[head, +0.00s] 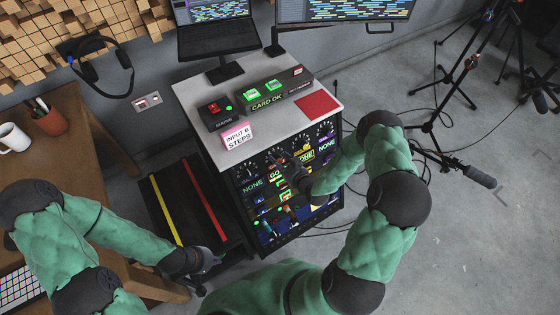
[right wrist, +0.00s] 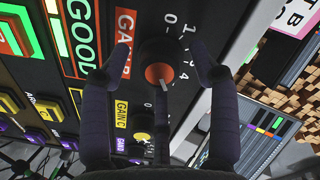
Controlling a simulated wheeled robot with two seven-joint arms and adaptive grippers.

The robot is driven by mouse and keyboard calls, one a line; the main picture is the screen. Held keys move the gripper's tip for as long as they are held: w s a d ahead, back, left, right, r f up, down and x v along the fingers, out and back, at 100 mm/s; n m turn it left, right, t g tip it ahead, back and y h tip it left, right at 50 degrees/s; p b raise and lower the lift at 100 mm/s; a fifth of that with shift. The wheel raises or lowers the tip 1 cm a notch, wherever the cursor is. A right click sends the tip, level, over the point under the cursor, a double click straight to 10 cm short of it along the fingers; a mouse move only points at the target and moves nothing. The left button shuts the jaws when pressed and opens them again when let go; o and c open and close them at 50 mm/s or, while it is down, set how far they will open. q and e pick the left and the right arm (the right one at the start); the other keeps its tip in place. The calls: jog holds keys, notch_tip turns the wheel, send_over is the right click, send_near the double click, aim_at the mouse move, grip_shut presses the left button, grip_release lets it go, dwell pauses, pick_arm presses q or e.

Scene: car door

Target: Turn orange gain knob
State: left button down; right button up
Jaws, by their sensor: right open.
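The orange gain knob (right wrist: 160,66) is a black knob with an orange face and a white pointer line. In the right wrist view it stands on the dark panel beside a red GAIN label (right wrist: 123,62) and a printed scale. My right gripper (right wrist: 162,56) is open, with one dark finger on each side of the knob; gaps show between fingers and knob. In the head view my right gripper (head: 296,178) is at the front panel and hides part of it. My left gripper (head: 203,262) is low at the left, away from the panel, and its fingers are unclear.
A yellow knob (right wrist: 142,137) with a GAIN C label sits beside the orange one. The console's grey top (head: 215,150) carries an INPUT B STEPS card (head: 238,136) and a lit CARD OK box (head: 266,102). A wooden desk (head: 95,165) stands left, tripods right.

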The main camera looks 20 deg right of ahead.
jog(key=v, duration=1.1)
jog(key=shift+s, duration=0.3)
jog(key=shift+r, duration=0.1)
jog(key=s+a+f+n+g, duration=0.2)
jog(key=s+a+f+g, duration=0.2)
jog(key=s+a+g, duration=0.2)
jog(key=s+a+f+n+g+y+p, duration=0.1)
jog(key=s+a+f+n+g, duration=0.1)
jog(key=s+a+f+g, duration=0.2)
jog(key=s+a+g, duration=0.3)
jog(key=a, duration=0.4)
jog(key=shift+f+n+y, duration=0.2)
jog(key=shift+n+y, duration=0.1)
jog(key=shift+n, duration=0.1)
jog(key=shift+a, duration=0.15)
dwell(2.9)
